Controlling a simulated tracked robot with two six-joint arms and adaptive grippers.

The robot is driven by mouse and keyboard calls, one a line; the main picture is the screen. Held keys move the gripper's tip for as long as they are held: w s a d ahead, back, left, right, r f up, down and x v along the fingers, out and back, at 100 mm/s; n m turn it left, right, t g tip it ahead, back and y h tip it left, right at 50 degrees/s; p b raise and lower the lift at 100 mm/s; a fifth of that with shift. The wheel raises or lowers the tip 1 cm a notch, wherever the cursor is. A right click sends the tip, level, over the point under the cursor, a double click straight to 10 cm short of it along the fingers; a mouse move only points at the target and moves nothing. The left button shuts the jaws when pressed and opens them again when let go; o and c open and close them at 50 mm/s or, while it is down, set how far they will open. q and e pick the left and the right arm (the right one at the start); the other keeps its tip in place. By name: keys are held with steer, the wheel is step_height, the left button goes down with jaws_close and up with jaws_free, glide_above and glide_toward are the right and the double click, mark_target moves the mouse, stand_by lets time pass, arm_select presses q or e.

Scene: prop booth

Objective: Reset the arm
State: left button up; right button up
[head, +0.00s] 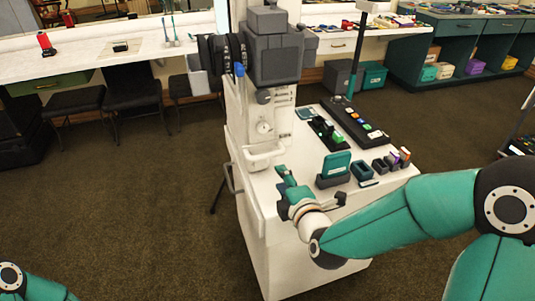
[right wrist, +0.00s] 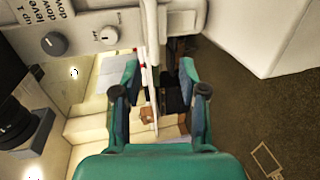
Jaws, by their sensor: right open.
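In the head view my right gripper (head: 284,178) is in front of the white machine's lower column, above the near left part of the white cart top (head: 262,190). The white machine (head: 263,110) has a grey head and a small round dial. In the right wrist view my right gripper (right wrist: 160,85) is open, with two teal fingers apart. A thin white bar (right wrist: 151,45) shows between and beyond the fingers; I cannot tell whether it lies within their reach. Only a teal piece of my left arm shows at the lower left of the head view; its gripper is outside the frame.
A teal-and-grey device (head: 335,165) and several small blocks stand on the cart to the right of my gripper. A black strip with buttons (head: 352,125) lies behind them. Black chairs (head: 132,88) stand at the left counter. The carpet (head: 120,215) on the left is clear.

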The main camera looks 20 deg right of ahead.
steer(key=s+f+m+g+p, duration=0.2)
steer(key=s+f+g+p, duration=0.15)
steer(key=f, duration=0.55)
steer(key=s+f+m+g+p, duration=0.15)
steer(key=s+f+g, duration=0.25)
steer(key=f, duration=0.5)
steer(key=s+a+f+m+g+y+p, duration=0.1)
steer(key=s+a+f+m+g, duration=0.2)
steer(key=s+m, duration=0.5)
steer(key=s+a+f+m+g+y, duration=0.2)
steer(key=s+a+f+m+g, duration=0.1)
steer(key=s+f+m, duration=0.3)
steer(key=s+m+g, duration=0.1)
steer(key=s+m, duration=0.1)
steer(key=m, duration=0.1)
steer(key=shift+s+a+p, duration=0.15)
steer(key=shift+s+p, duration=0.15)
steer(key=shift+p, duration=0.05)
steer(key=shift+f, duration=0.1)
